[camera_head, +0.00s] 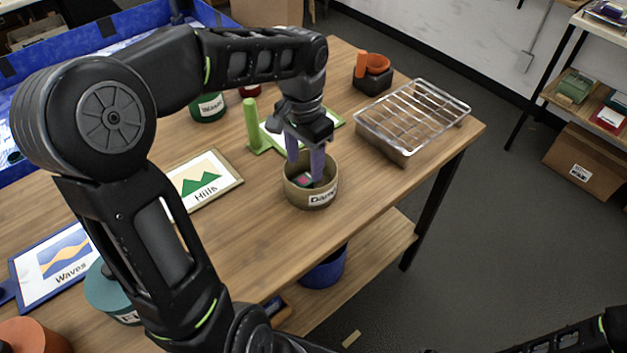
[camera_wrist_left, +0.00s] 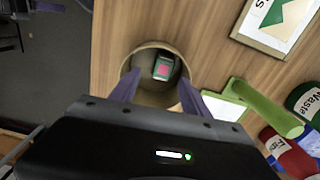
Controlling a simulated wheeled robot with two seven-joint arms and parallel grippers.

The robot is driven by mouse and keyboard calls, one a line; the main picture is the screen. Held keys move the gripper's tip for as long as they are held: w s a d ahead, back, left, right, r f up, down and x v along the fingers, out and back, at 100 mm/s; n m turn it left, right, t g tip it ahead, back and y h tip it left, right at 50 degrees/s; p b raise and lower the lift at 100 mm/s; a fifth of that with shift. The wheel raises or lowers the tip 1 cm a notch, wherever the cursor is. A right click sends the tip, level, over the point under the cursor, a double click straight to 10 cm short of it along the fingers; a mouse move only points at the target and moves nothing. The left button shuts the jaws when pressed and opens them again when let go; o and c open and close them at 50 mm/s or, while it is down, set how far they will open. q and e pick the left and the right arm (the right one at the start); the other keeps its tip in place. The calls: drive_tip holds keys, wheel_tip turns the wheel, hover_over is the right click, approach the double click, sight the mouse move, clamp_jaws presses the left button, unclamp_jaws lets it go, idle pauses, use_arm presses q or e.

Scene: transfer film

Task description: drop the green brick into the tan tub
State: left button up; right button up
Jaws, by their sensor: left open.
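The tan tub (camera_head: 297,196), a round container with a white label reading roughly "Damp", stands on the wooden table near its front edge. It also shows in the left wrist view (camera_wrist_left: 128,66). The green brick, dark with a pink-red patch on its face (camera_wrist_left: 164,68), lies inside the tub; in the head view only a small part of it shows. My left gripper (camera_head: 305,170) is over the tub with its purple fingers pointing down at the opening. The fingers are spread apart, with nothing between them. My right gripper is out of view.
A clear wire-topped tray (camera_head: 412,112) stands right of the tub. A green upright post (camera_head: 251,125) and a green-framed panel stand behind it. The Hills picture (camera_head: 203,180) lies to the left. An orange-and-black object (camera_head: 373,70) sits farther back. The tub is close to the table edge.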

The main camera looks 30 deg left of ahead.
use_arm(q)
drive_tip(key=shift+r, duration=0.1)
wheel_tip(320, 180, up, 8)
drive_tip(key=shift+f+b, duration=0.2)
drive_tip(key=shift+b, duration=0.1)
idle(0.9)
